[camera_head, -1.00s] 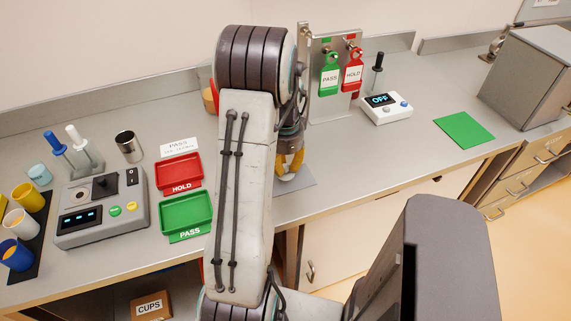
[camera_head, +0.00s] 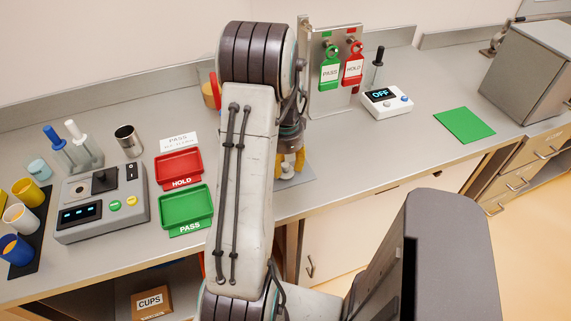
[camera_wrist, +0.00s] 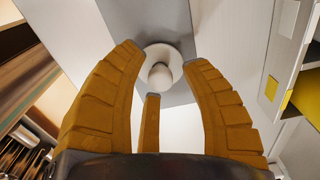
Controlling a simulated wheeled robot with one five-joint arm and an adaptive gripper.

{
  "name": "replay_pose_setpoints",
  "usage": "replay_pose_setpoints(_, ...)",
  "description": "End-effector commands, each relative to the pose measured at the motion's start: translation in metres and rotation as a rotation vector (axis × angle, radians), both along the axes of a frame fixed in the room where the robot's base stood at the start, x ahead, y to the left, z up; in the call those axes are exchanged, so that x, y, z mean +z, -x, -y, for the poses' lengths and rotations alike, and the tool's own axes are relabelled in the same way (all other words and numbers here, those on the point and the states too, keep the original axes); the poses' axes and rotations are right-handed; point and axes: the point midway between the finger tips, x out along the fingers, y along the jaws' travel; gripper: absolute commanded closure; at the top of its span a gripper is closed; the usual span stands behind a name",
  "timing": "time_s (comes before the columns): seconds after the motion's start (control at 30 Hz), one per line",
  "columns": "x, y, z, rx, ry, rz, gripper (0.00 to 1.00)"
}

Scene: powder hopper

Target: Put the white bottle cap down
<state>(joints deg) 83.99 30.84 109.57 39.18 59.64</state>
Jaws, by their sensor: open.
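The white bottle cap (camera_wrist: 161,76), a round disc with a knob on top, sits on the grey mat (camera_wrist: 152,22) in the wrist view. My gripper (camera_wrist: 160,68) is open, with its yellow fingers spread around the cap. Gaps show between the fingertips and the cap's knob. In the head view, my gripper (camera_head: 289,162) is low over the counter, just right of my arm link. The cap (camera_head: 287,173) shows as a small white shape between the fingers, and its outline is partly hidden.
The grey mat (camera_head: 304,180) lies near the counter's front edge. Behind stands a metal rack with green PASS (camera_head: 330,72) and red HOLD (camera_head: 353,70) tags. Left of my arm are red (camera_head: 180,165) and green (camera_head: 187,208) trays. Counter right of the mat is clear.

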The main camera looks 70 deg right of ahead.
Motion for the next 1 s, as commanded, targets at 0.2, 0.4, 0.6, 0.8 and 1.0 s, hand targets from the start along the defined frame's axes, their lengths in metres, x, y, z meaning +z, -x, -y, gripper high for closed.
replay_pose_setpoints(0.2, 0.004, 0.0, 0.0, 0.0, 0.0, 0.0, 0.58)
replay_pose_setpoints(0.4, 0.025, 0.0, 0.001, 0.0, 0.006, 0.001, 0.58)
replay_pose_setpoints(0.6, 0.062, 0.0, 0.001, 0.0, 0.007, 0.001, 0.58)
replay_pose_setpoints(0.8, 0.087, 0.0, 0.001, 0.0, 0.006, 0.001, 0.58)
replay_pose_setpoints(1.0, 0.108, 0.001, 0.0, 0.0, 0.004, 0.0, 0.58)
